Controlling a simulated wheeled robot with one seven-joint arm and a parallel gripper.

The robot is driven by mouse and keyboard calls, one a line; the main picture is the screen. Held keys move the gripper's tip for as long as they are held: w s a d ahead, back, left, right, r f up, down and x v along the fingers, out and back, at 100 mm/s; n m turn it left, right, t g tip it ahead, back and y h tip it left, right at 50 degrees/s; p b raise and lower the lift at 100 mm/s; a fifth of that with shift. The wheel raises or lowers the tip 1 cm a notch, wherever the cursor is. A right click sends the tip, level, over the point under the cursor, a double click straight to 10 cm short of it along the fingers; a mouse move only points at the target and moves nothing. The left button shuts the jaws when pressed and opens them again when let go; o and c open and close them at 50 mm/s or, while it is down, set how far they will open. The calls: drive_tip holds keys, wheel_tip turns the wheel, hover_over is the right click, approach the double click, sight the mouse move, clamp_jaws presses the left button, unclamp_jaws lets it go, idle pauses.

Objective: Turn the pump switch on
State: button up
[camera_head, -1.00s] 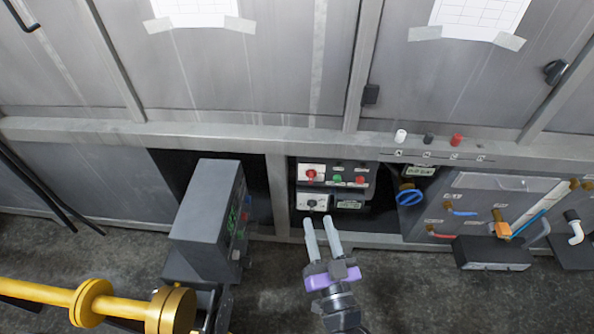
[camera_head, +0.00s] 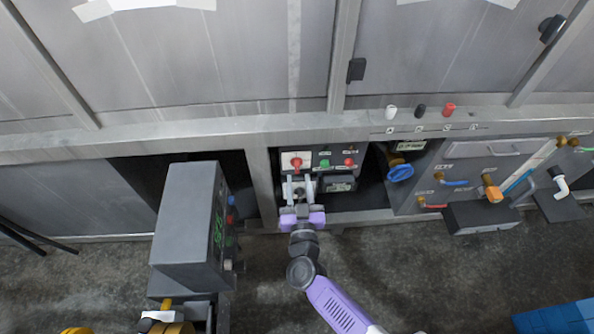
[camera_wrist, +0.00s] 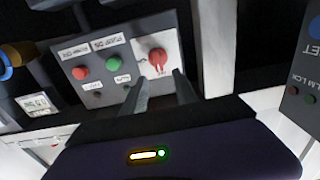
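The control panel (camera_head: 334,152) is set in the opening under the steel frame. It carries a red rotary knob (camera_head: 296,163) on a pale plate, a green button (camera_head: 324,163) and a red button (camera_head: 349,162). The red knob (camera_wrist: 157,58) lies ahead of the gap between the tips; contact is not visible.
A grey box with a green display (camera_head: 185,225) stands close left of my gripper. A blue handle (camera_head: 400,173) and a panel with pipes and valves (camera_head: 485,175) are to the right. A blue object (camera_head: 555,318) lies at lower right. The floor between is clear.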

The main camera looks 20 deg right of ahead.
sight(297, 167)
drive_tip(key=shift+b+x, duration=0.6)
drive_tip(key=shift+x, duration=1.65)
clamp_jaws()
